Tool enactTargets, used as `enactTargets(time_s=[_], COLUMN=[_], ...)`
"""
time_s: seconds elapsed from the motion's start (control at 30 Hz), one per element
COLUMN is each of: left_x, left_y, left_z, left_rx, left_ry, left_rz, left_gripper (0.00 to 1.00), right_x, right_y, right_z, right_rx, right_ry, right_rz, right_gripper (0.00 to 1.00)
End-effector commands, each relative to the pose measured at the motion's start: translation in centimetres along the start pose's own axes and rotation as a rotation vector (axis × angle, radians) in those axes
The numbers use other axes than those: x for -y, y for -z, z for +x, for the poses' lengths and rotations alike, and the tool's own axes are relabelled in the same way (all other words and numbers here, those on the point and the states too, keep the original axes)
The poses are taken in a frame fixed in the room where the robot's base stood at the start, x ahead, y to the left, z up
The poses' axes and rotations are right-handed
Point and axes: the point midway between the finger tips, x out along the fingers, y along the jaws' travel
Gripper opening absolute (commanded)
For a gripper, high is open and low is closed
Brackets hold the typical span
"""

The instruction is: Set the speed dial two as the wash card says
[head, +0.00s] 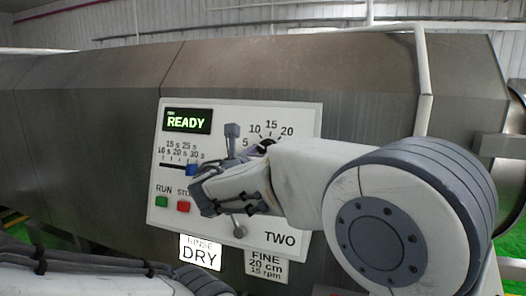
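The control panel (308,122) marked TWO is on the drum's steel front. Its speed scale shows 5, 10, 15 and 20. The dark dial (266,144) under these numbers is mostly hidden by my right arm, and its setting cannot be read. The wash card (267,267) below the panel reads FINE, 20 cm, 15 rpm. My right gripper (215,193) is in front of the panel, left of and below the dial; its fingertips are not clear, nor whether it touches anything. My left arm lies along the bottom left, with its grey end (205,281) low and partly cut off.
The display (187,120) reads READY. A sign (200,252) reads RINSE DRY. A grey lever-like part (239,230) shows beneath my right gripper.

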Motion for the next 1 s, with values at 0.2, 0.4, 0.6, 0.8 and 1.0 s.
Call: enactTargets(time_s=[0.2, 0.4, 0.6, 0.8, 1.0], left_x=[0.0, 0.1, 0.2, 0.3, 0.3], left_y=[0.0, -0.1, -0.1, -0.2, -0.2], left_z=[0.1, 0.9, 2.4, 3.7, 4.3], left_rx=[0.000, 0.000, 0.000, 0.000, 0.000], left_ry=[0.000, 0.000, 0.000, 0.000, 0.000], left_rz=[0.000, -0.001, -0.004, -0.006, -0.006], left_gripper=[0.80, 0.80, 0.80, 0.80, 0.80], right_x=[0.0, -0.1, -0.2, -0.3, -0.5], right_y=[0.0, 0.2, 0.3, 0.2, 0.0], right_z=[0.0, 0.0, 0.0, 0.0, 0.0], right_rx=[0.000, -0.003, -0.010, -0.021, -0.033], right_ry=[0.003, 0.019, 0.062, 0.125, 0.189], right_rz=[0.006, 0.057, 0.175, 0.346, 0.523], right_gripper=[0.00, 0.00, 0.00, 0.00, 0.00])
